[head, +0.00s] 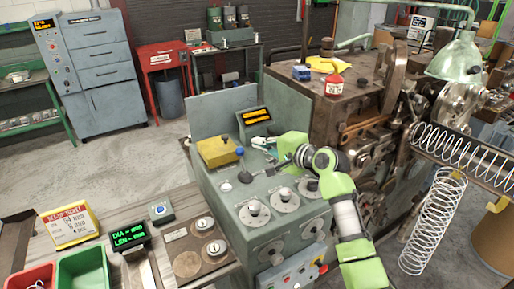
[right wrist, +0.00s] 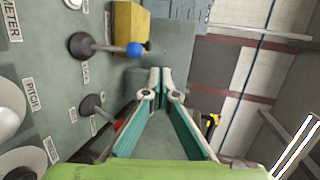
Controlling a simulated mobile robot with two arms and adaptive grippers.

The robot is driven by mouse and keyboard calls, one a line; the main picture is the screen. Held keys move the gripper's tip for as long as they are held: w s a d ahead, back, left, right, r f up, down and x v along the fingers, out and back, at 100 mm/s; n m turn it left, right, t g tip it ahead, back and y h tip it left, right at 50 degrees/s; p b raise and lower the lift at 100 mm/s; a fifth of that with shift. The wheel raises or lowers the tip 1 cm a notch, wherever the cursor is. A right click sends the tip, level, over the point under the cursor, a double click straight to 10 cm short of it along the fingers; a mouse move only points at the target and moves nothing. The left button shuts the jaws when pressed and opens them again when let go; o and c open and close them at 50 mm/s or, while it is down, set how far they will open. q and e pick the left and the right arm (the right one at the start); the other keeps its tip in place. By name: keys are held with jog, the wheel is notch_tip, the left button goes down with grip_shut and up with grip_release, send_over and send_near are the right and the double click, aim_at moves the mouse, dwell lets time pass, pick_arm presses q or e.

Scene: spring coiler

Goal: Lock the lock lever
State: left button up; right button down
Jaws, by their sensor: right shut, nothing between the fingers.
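A grey control panel (head: 225,190) carries short levers and dials. A lever with a blue knob (head: 240,150) stands by the yellow box; it also shows in the right wrist view (right wrist: 134,49). A second lever with a red tip (right wrist: 118,124) stands nearer the fingers' left side. The small labels beside them are too blurred to tell which is the lock lever. My right gripper (head: 257,143) reaches in from the right over the panel, pointing left. In the right wrist view its fingers (right wrist: 160,74) are together and empty, apart from both knobs. My left gripper is out of view.
A yellow box (head: 217,151) and a small display (head: 255,116) stand at the panel's back. Several dials (head: 257,210) sit at its front. The spring machine (head: 350,110) rises close on the right. A bench with green bin (head: 85,270) is front left.

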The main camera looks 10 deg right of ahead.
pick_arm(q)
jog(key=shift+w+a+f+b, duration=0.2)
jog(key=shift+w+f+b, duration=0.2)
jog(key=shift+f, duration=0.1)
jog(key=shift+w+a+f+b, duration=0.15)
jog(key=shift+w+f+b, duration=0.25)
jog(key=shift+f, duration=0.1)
pick_arm(e)
jog(key=s+r, duration=0.1)
jog(key=d+r, duration=0.1)
jog(key=r, duration=0.1)
jog(key=s+d+r, duration=0.1)
jog(key=shift+s+d+r, duration=0.1)
jog(key=shift+s+r, duration=0.2)
jog(key=shift+r, duration=0.1)
